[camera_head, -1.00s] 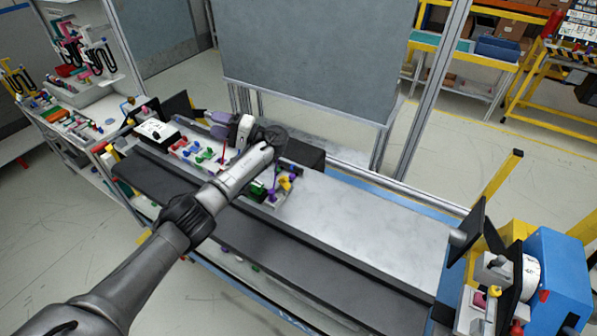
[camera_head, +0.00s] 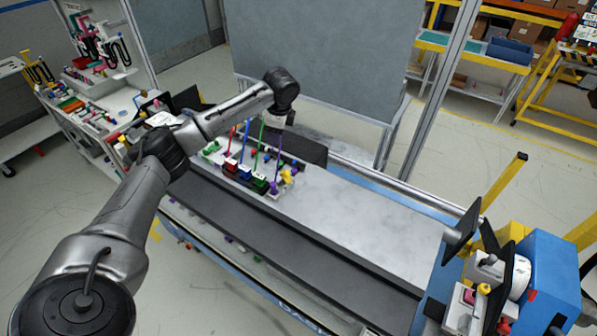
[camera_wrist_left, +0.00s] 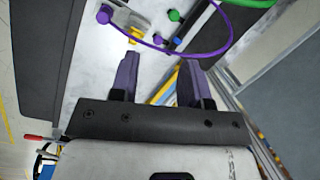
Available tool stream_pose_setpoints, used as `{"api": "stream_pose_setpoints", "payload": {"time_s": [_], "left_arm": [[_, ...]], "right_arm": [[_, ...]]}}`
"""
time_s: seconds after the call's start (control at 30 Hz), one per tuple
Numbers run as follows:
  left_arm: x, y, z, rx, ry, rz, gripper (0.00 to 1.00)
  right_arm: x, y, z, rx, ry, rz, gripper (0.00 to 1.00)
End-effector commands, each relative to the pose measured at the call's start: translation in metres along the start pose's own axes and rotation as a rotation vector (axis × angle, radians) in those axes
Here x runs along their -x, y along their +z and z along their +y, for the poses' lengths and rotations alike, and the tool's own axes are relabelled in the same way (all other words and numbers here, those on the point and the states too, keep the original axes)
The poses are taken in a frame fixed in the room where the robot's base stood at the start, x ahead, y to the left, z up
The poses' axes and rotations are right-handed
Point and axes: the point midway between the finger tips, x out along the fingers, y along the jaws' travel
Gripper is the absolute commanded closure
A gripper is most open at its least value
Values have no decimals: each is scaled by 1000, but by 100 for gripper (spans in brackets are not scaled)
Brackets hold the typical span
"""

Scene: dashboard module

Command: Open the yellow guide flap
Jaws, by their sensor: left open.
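A small yellow piece (camera_head: 287,177), which looks like the guide flap, sits at the near right end of the board with coloured connectors. It also shows in the left wrist view (camera_wrist_left: 133,36), beside a white part and purple knobs. I cannot tell whether it is open or closed. My left gripper shows in the left wrist view (camera_wrist_left: 158,60), its two purple fingers apart and empty. The yellow piece lies ahead of the left finger, apart from it. In the head view the fingers are hardly visible below the wrist. My right gripper is not in view.
Red, blue, green and purple cables (camera_head: 258,142) stand up from the board under my wrist. In the wrist view a purple cable (camera_wrist_left: 205,48) loops across just ahead of the fingertips. The grey table (camera_head: 365,215) to the right is clear. A blue machine (camera_head: 553,275) stands at the right end.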

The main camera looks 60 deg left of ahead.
Motion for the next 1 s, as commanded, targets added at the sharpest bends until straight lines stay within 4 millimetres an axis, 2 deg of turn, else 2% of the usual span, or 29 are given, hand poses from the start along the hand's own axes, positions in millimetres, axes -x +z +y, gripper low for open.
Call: {"api": "stream_pose_setpoints", "payload": {"time_s": [0.1,0.17,0.3,0.47,0.57,1.0], "left_arm": [[4,-21,18,-171,91,136,57],[5,-28,22,-258,110,187,57],[5,-30,21,-370,92,200,57],[-3,-31,22,-414,88,201,57],[-15,-33,24,-417,89,199,57],[-92,-46,34,-414,89,198,57]], "right_arm": [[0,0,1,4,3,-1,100],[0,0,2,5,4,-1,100],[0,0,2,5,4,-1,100],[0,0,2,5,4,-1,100],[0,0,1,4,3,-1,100],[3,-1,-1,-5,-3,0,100]]}}
